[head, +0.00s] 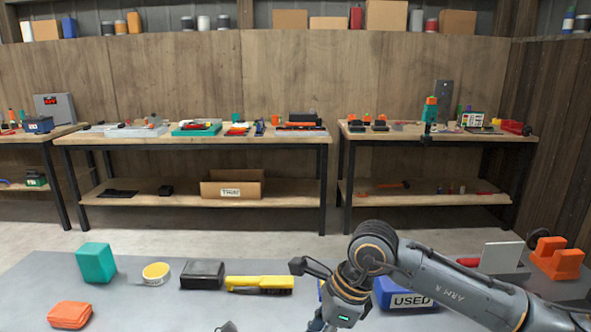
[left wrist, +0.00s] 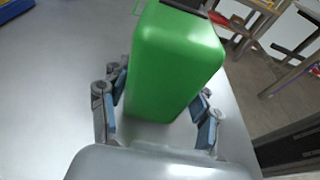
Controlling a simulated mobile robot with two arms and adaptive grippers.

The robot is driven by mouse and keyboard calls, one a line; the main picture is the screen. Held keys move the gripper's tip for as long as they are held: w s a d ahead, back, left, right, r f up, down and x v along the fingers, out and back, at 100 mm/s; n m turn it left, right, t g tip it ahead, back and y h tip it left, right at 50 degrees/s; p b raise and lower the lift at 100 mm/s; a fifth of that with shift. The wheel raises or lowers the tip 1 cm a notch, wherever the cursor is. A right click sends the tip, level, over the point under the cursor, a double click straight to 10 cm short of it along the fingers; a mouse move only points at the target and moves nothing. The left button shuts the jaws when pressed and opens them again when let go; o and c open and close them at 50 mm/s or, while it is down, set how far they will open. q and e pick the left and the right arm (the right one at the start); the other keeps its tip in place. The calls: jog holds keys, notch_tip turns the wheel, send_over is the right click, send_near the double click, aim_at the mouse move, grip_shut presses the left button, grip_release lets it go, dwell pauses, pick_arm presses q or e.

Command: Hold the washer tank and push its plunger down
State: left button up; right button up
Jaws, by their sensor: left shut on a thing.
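A green block-shaped body (left wrist: 172,65), which I take to be the washer tank, fills the middle of the left wrist view. My left gripper (left wrist: 160,118) has its blue-padded fingers on either side of it and is shut on it. A dark piece (left wrist: 187,7) and a thin green loop show at the tank's far end, cut by the frame edge. I cannot make out the plunger. In the head view the tank is not visible. My right arm reaches in from the right; its gripper (head: 322,326) is cut off by the bottom edge, so its fingers are unclear.
On the grey table (head: 150,310) are a teal block (head: 96,262), orange pouch (head: 69,315), yellow tape roll (head: 156,273), black box (head: 202,275) and yellow brush (head: 259,284). A blue USED bin (head: 405,297) is partly behind my right arm; an orange holder (head: 557,260) stands right.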

jog(key=shift+d+f, duration=0.1)
jog(key=shift+f, duration=0.45)
jog(key=o, duration=1.2)
jog(key=v, duration=0.6)
